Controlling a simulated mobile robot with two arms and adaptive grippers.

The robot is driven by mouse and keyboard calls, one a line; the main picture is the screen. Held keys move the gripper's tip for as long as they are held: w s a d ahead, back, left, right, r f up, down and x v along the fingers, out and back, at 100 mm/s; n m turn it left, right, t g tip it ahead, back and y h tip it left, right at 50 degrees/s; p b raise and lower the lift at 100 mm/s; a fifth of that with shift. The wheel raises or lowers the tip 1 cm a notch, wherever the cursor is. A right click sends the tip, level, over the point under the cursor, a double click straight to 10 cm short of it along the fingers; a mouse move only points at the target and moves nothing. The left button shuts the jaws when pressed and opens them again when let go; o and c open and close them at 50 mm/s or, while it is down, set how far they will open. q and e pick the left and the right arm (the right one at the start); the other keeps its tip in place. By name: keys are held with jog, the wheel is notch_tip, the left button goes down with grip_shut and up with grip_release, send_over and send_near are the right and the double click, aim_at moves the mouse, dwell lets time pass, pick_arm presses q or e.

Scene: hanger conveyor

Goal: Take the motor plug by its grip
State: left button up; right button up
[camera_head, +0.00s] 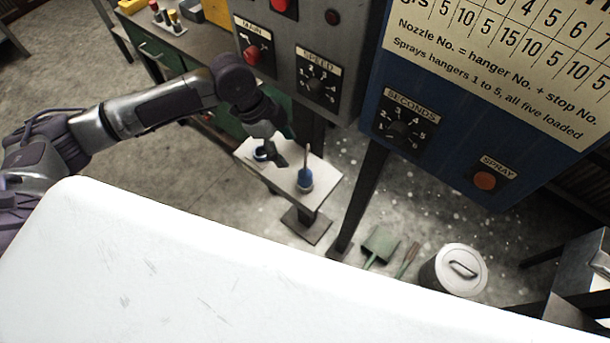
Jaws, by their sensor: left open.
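My left arm reaches in from the left, and its gripper (280,158) hangs open and empty over a small pale side table (319,176). A blue object with a thin upright stem (305,181) stands on that table just right of my fingers, apart from them. I cannot tell for sure which of these, if either, is the motor plug. My right gripper is out of view.
A grey control box (285,40) and a blue spray panel (440,150) stand behind and right. A large white surface (180,270) fills the front. A dustpan (380,244) and a lidded bin (455,270) are on the floor. A bench (190,42) stands behind my arm.

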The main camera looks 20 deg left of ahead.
aim_at(307, 169)
pick_arm(q)
jog(key=x, duration=0.8)
jog(key=shift+f+p, duration=0.1)
jog(key=shift+p, duration=0.3)
jog(key=p+x, duration=0.1)
jog(key=x, duration=0.4)
jog(key=shift+w+f, duration=0.1)
jog(key=shift+f, duration=0.05)
jog(key=c, duration=1.1)
jog(key=shift+c, duration=0.2)
notch_tip(307, 169, up, 4)
jog(key=shift+r+b, duration=0.2)
jog(key=shift+b, duration=0.2)
jog(key=s+d+r+b, duration=0.1)
jog(key=s+d+r, duration=0.5)
jog(key=s+d, duration=0.2)
jog(key=shift+r, duration=0.35)
